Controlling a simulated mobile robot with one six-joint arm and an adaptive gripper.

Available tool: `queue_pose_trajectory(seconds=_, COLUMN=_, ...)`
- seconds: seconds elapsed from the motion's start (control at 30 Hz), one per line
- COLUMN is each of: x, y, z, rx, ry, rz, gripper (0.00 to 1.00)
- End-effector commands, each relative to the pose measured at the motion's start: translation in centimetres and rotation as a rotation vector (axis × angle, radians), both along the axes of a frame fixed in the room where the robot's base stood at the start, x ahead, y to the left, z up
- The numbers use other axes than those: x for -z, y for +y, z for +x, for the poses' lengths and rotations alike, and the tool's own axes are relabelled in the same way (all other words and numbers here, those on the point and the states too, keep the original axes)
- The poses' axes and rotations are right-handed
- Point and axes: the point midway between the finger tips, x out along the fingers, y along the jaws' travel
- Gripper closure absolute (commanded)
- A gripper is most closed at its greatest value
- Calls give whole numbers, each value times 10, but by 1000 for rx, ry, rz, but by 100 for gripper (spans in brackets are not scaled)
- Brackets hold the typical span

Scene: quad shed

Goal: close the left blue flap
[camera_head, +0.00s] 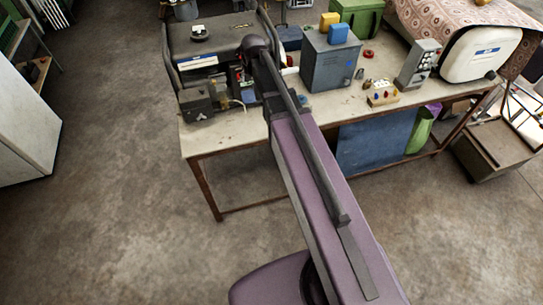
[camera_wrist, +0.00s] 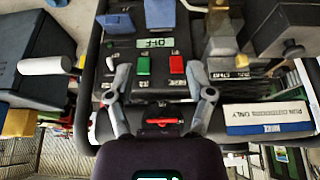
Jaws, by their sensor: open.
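In the wrist view, a dark control panel (camera_wrist: 157,45) carries an "OFF" display, a green switch (camera_wrist: 143,66) and a red switch (camera_wrist: 176,65). Two blue flaps show at its top edge. The left blue flap (camera_wrist: 116,22) is on the left of the display and looks lower and flatter. The right blue flap (camera_wrist: 160,14) stands up behind the display. I cannot tell the left flap's exact angle. My gripper (camera_wrist: 159,76) is open and empty, its grey fingertips spread on either side of the switches, nearer to me than the flaps. In the head view my arm partly hides the panel.
A grey box (camera_head: 330,60) stands just right of my arm on the workbench (camera_head: 225,133), with yellow and blue blocks on top. A black machine (camera_head: 211,35) stands to the left. Small switch boxes and a white case (camera_head: 480,53) are further right. The front floor is clear.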

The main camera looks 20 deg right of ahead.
Motion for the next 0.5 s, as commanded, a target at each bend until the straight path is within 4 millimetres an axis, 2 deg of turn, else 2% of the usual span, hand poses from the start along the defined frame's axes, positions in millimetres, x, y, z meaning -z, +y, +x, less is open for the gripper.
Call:
queue_pose_trajectory(seconds=0.27, x=-17, y=0, z=-7, rx=0, ry=0, rz=0, gripper=31)
queue_pose_trajectory(seconds=0.3, x=-9, y=0, z=-10, rx=0, ry=5, rz=0, gripper=31)
queue_pose_trajectory(seconds=0.5, x=4, y=0, z=-25, rx=0, ry=29, rz=0, gripper=31)
